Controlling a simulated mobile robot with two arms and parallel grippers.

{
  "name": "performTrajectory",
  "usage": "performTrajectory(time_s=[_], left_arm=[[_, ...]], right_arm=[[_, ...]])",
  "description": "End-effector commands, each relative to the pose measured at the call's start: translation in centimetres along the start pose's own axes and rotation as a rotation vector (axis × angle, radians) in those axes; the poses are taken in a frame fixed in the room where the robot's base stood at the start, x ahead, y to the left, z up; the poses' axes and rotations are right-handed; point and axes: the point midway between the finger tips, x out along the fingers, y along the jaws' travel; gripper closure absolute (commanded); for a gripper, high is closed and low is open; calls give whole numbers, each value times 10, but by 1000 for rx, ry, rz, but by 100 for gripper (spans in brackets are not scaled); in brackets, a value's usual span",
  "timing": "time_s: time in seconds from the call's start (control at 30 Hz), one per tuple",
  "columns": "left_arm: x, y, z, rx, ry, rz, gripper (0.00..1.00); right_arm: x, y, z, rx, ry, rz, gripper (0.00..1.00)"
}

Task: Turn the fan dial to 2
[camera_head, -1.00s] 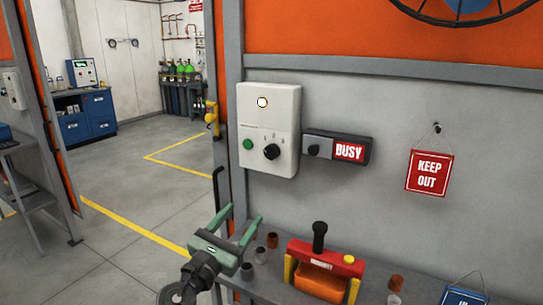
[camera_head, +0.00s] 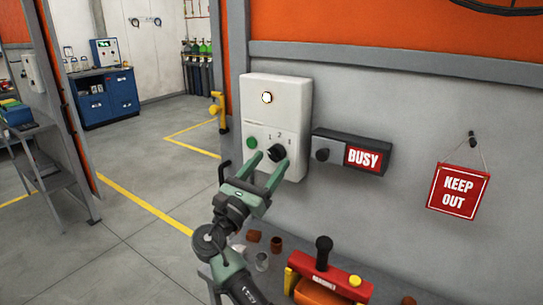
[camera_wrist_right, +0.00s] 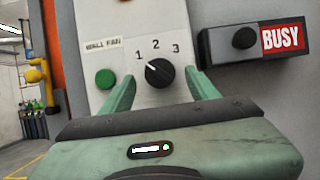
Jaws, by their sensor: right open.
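The fan dial (camera_head: 277,153) is a round black knob on a white control box (camera_head: 275,95), with the marks 1, 2 and 3 above it. In the right wrist view the dial (camera_wrist_right: 159,72) has a white pointer line that slants up-left, toward the 1. My right gripper (camera_head: 268,163) is open in front of the lower box. In the wrist view its green fingers (camera_wrist_right: 160,82) stand on either side of the dial, with a gap on both sides. I cannot tell how far the tips are from the box face. My left gripper is out of view.
A green button (camera_wrist_right: 105,79) sits left of the dial, close to the left finger. A BUSY switch box (camera_head: 350,150) is mounted just right of the control box. A bench below holds a red and orange carrier (camera_head: 327,280) and small cups. A KEEP OUT sign (camera_head: 458,192) hangs right.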

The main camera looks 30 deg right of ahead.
Motion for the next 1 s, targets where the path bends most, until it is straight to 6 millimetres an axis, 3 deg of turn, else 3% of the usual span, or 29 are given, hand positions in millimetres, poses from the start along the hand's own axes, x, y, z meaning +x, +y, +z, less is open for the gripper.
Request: performTrajectory(time_s=[0.13,0.4,0.43,0.63,1.0], left_arm=[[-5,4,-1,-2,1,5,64],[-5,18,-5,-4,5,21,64],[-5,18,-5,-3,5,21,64],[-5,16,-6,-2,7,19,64],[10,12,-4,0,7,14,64]], right_arm=[[12,0,1,0,-1,-1,40],[14,0,0,2,0,0,40],[14,0,0,1,0,0,43],[13,0,0,1,0,0,98],[12,1,-3,58,0,-23,100]])
